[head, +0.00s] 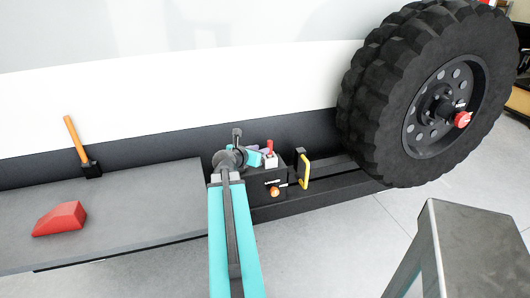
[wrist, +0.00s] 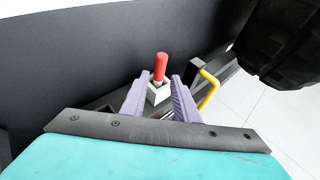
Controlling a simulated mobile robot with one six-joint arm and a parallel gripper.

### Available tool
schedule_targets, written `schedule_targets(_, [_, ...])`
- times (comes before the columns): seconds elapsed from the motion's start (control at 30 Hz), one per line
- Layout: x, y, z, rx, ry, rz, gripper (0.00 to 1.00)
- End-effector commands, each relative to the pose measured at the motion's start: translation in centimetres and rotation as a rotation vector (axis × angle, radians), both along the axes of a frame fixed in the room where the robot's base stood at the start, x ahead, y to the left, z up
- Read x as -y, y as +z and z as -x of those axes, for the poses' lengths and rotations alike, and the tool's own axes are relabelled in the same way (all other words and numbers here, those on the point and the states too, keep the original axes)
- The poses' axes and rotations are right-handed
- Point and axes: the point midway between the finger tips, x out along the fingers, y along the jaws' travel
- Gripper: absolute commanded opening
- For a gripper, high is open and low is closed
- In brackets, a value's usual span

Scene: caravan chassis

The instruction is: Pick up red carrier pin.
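The red carrier pin (head: 270,147) stands upright in a small white square holder (head: 271,160) on the dark chassis beam. In the wrist view the red pin (wrist: 161,66) rises from the white holder (wrist: 158,92), beyond and between my fingertips. My gripper (wrist: 161,78) is open, with its two purple fingers apart and nothing between them that I can see held. In the head view my gripper (head: 262,156) is just left of the pin, partly hidden by my arm.
A yellow handle (head: 304,171) stands right of the holder, with an orange knob (head: 274,191) below. A large black wheel (head: 430,90) is at the right. A red wedge (head: 60,218) and a hammer (head: 80,145) are on the grey deck (head: 150,215). A metal stand (head: 470,235) is front right.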

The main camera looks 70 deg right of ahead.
Motion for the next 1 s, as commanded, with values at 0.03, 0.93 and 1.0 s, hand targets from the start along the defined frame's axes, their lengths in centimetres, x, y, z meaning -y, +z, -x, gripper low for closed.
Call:
schedule_targets(0.03, [0.0,0.0,0.1,-0.001,-0.002,0.0,0.28])
schedule_targets(0.93, [5.6,-2.2,0.7,0.0,-0.005,0.0,0.28])
schedule_targets(1.0, [6.3,-2.4,0.8,0.0,-0.006,0.0,0.28])
